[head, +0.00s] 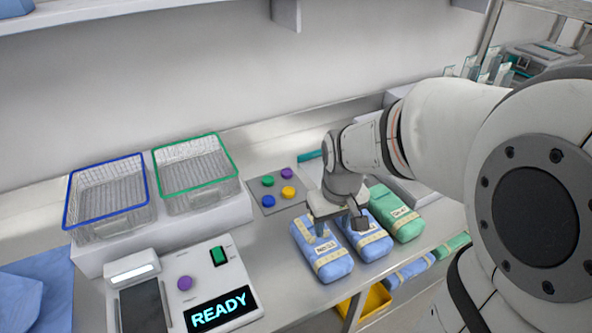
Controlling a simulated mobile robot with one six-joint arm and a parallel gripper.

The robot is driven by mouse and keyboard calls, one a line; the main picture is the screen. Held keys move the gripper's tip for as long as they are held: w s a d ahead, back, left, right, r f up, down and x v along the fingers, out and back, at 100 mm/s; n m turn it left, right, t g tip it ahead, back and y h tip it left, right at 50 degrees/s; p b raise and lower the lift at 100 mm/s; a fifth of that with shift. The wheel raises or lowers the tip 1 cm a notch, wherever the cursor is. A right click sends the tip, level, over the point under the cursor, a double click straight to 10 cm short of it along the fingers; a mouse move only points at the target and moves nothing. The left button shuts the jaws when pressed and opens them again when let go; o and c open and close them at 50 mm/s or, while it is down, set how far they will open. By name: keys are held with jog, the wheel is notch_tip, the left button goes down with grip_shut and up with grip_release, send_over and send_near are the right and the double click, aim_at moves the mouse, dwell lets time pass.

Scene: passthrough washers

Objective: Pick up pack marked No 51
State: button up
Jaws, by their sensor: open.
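Three wrapped packs lie side by side on the steel counter. The left blue pack (333,266) has a pale band and a label that starts with "NO"; its digits are too small to read surely. The middle blue pack (372,245) is partly hidden behind my gripper. The green pack (405,225) on the right has a label that I cannot read fully. My gripper (338,231) is open and points down over the left and middle blue packs. One finger is over the left pack and the other over the middle pack. I cannot tell whether they touch.
A blue-rimmed basket (108,192) and a green-rimmed basket (195,172) stand on a raised block. A panel reading "READY" (219,309) is in front. Coloured knobs sit on a grey plate (262,189). More packs (410,270) and a yellow bin (375,300) are below the counter edge.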

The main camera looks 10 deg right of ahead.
aim_at(325, 247)
jog(key=o, duration=0.6)
jog(key=shift+n+g, duration=0.7)
jog(key=w+f, duration=0.1)
jog(key=f, duration=0.1)
jog(key=w+f, duration=0.3)
jog(key=f, duration=0.2)
jog(key=shift+w+d, duration=0.2)
jog(key=shift+w, duration=0.05)
jog(key=shift+o, duration=0.7)
jog(key=shift+w+f, duration=0.1)
jog(key=shift+f, duration=0.15)
jog(key=shift+o, duration=0.8)
jog(key=shift+f, duration=0.35)
jog(key=shift+o, duration=1.2)
jog(key=f, duration=0.2)
jog(key=f+p, duration=0.1)
jog(key=f, duration=0.1)
jog(key=s+f, duration=0.1)
jog(key=f, duration=0.1)
jog(key=shift+a, duration=0.1)
jog(key=shift+f, duration=0.6)
